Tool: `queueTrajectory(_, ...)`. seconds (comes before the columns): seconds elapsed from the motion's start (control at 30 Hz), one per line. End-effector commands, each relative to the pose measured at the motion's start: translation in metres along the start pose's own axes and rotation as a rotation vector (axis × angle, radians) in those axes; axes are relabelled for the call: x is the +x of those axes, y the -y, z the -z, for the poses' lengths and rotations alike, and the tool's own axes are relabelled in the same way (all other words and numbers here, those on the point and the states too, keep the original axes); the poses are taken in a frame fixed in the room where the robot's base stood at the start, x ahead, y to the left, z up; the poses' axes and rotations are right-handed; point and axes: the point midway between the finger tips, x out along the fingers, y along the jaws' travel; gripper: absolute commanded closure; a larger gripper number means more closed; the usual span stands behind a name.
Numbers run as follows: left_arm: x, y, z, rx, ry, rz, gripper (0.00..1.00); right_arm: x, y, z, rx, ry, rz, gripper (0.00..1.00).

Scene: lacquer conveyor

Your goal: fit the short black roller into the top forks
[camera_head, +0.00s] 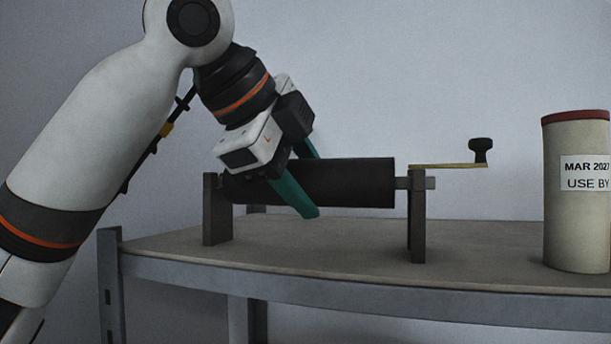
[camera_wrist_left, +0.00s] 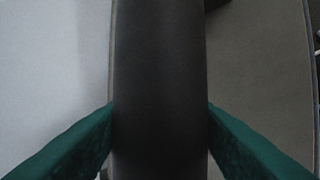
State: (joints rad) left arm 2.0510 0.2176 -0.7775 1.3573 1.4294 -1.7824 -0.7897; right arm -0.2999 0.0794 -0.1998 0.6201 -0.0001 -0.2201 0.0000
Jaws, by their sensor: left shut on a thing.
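The short black roller (camera_head: 352,182) lies level between two dark upright forks, the left fork (camera_head: 216,210) and the right fork (camera_head: 416,217). Its right axle end (camera_head: 431,183) shows at the top of the right fork. The left axle end is hidden behind my gripper, so I cannot tell how it sits. My left gripper (camera_head: 305,182) comes down from the upper left with its green fingers around the roller's left half. In the left wrist view the roller (camera_wrist_left: 160,80) fills the gap between both fingers. My right gripper is not in view.
A crank handle with a black knob (camera_head: 480,150) sticks out right of the right fork. A beige canister with a red lid (camera_head: 577,190) and a date label stands at the far right. The shelf top (camera_head: 330,240) is clear in front of the forks.

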Motion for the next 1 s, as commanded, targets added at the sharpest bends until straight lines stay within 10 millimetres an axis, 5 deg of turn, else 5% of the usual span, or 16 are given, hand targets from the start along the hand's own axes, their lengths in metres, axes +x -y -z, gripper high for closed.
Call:
queueTrajectory(0.17, -0.001, 0.000, 0.000, 0.000, 0.001, -0.002, 0.28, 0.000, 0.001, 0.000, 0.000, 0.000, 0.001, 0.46)
queueTrajectory(0.57, -0.007, 0.001, 0.000, 0.000, 0.000, 0.000, 0.27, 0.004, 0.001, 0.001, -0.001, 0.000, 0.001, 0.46)
queueTrajectory(1.0, -0.094, 0.001, -0.001, 0.000, 0.001, -0.003, 0.27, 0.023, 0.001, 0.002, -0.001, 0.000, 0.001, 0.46)
